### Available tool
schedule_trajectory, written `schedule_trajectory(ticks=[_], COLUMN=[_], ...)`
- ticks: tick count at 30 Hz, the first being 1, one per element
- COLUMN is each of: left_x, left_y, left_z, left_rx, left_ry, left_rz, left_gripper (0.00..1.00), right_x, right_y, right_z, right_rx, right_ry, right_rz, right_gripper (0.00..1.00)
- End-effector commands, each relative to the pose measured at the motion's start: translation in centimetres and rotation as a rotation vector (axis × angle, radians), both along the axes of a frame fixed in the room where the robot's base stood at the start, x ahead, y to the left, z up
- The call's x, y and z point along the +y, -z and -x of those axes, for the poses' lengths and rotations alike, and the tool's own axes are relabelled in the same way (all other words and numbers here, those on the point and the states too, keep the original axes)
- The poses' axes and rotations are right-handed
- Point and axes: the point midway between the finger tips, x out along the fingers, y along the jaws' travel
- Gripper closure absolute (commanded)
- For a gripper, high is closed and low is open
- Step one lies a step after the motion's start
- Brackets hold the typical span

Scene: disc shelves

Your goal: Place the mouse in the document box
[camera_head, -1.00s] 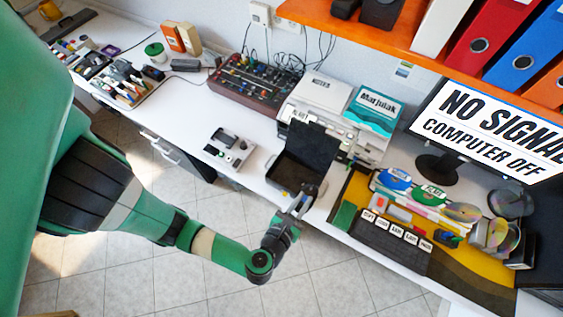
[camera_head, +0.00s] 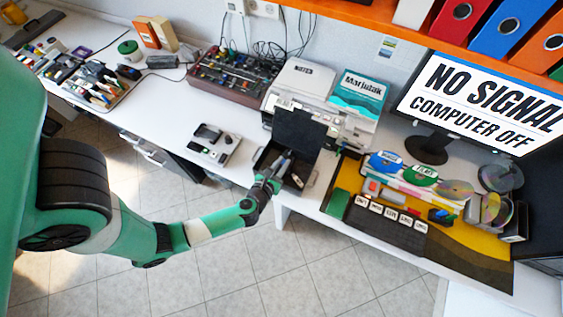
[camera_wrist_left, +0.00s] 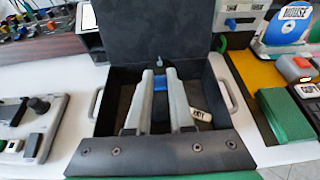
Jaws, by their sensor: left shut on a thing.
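The document box (camera_head: 302,132) is a dark box with its lid raised, near the desk's front edge. It fills the middle of the left wrist view (camera_wrist_left: 155,32). My left gripper (camera_head: 285,158) is at the box opening, and its two pale fingers (camera_wrist_left: 161,72) reach over the inside. They are shut on a small dark thing with a blue patch (camera_wrist_left: 160,84), which seems to be the mouse. Much of it is hidden between the fingers, and I cannot tell whether it touches the box floor. My right gripper is not in view.
The yellow mat (camera_head: 345,178) with keyboard and disc shelves is to the right. A printer (camera_head: 300,85) stands behind.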

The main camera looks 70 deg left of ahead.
Motion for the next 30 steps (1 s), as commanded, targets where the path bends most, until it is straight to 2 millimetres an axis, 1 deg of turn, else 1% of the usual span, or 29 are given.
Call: schedule_trajectory(ticks=[2, 4, 7, 9, 16, 27, 30], left_x=[0.2, 0.7, 0.5, 0.5, 0.5, 0.5, 0.5], left_y=[0.2, 1.2, 3.3, 3.9, 3.6, 4.8, 4.8], left_z=[0.0, 0.1, 0.0, 0.0, 0.0, 0.0, 0.0], left_rx=[0.0, 0.002, 0.003, 0.001, 0.0, 0.001, 0.001], left_ry=[-0.001, -0.003, 0.001, 0.0, 0.0, 0.0, 0.0], left_rz=[0.0, 0.0, 0.0, 0.0, 0.0, -0.001, -0.001], left_gripper=[1.0, 1.0, 1.0, 1.0, 1.0, 1.0, 1.0], right_x=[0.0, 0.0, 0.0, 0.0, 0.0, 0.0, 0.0], right_y=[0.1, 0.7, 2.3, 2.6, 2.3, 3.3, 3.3], right_z=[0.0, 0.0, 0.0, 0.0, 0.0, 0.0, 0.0], right_rx=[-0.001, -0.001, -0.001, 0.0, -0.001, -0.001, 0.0], right_ry=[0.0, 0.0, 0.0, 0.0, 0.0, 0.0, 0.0], right_rz=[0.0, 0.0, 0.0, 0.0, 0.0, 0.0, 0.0], right_gripper=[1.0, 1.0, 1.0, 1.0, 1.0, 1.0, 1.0])
